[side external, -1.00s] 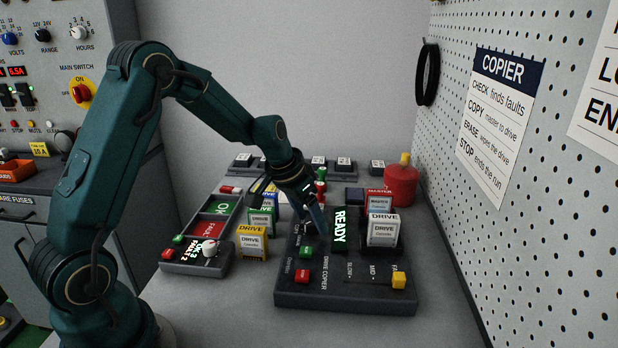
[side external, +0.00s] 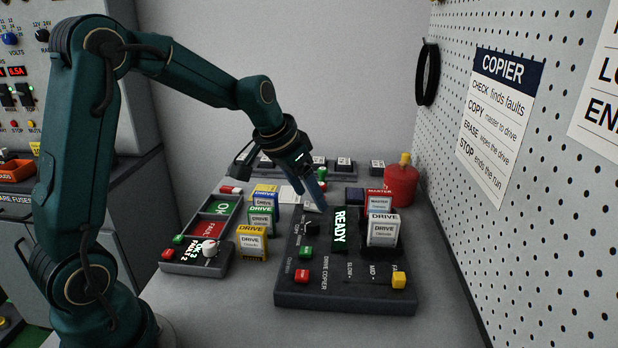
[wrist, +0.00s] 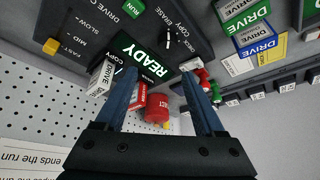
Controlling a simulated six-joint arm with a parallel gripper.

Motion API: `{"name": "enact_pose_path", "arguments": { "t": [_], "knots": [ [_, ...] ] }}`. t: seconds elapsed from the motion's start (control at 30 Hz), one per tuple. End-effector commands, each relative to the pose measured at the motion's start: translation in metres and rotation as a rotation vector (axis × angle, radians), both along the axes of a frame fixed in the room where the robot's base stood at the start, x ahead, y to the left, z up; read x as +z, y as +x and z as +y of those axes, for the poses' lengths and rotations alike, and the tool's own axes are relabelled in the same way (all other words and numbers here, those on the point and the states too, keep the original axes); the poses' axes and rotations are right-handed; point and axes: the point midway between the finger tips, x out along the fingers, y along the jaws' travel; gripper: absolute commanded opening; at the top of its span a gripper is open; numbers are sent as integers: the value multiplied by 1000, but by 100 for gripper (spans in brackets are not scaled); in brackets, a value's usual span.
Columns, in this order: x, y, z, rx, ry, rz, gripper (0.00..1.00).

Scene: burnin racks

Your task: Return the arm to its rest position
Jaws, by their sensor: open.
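My gripper (side external: 318,194) is open and empty, held above the back left part of the drive copier (side external: 330,293). In the wrist view my gripper (wrist: 168,88) has its two blue fingers spread apart with nothing between the tips. The copier's screen (side external: 339,229) reads READY in green, and it also shows in the wrist view (wrist: 145,58). A white-faced drive (side external: 382,229) stands in the copier at the right. A master with a red top (side external: 379,202) stands behind it. My arm is raised and bent over the bench.
A tray with green and red sections (side external: 185,268) lies left of the copier. Several drives (side external: 252,242) stand between them. A red canister (side external: 401,184) stands at the back right by the pegboard (side external: 560,220). The air above the bench is free.

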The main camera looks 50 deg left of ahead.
Motion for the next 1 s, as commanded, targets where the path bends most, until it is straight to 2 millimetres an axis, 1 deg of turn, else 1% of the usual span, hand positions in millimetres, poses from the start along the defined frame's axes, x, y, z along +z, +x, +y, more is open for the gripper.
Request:
{"name": "enact_pose_path", "arguments": {
  "t": [0.03, 0.1, 0.17, 0.2, 0.27, 0.4, 0.5, 0.57, 0.6, 0.67, 0.77, 0.8, 0.9, 1.0],
  "knots": [
    [16, -2, -9, -25, 14, -37, 71],
    [36, -10, -22, -59, 31, -78, 71],
    [51, -22, -34, -84, 41, -107, 71],
    [59, -31, -43, -96, 43, -121, 71],
    [69, -46, -53, -112, 45, -139, 71],
    [82, -87, -74, -132, 42, -166, 71],
    [83, -118, -85, -133, 33, -173, 71],
    [79, -136, -89, -127, 26, -170, 71],
    [76, -147, -90, -121, 23, -165, 71],
    [70, -162, -92, -107, 15, -153, 71],
    [57, -184, -91, -71, 3, -121, 71],
    [50, -192, -90, -48, 0, -94, 71],
    [38, -202, -87, 3, -14, -36, 71],
    [39, -202, -87, 20, -22, -34, 71]
  ]
}}
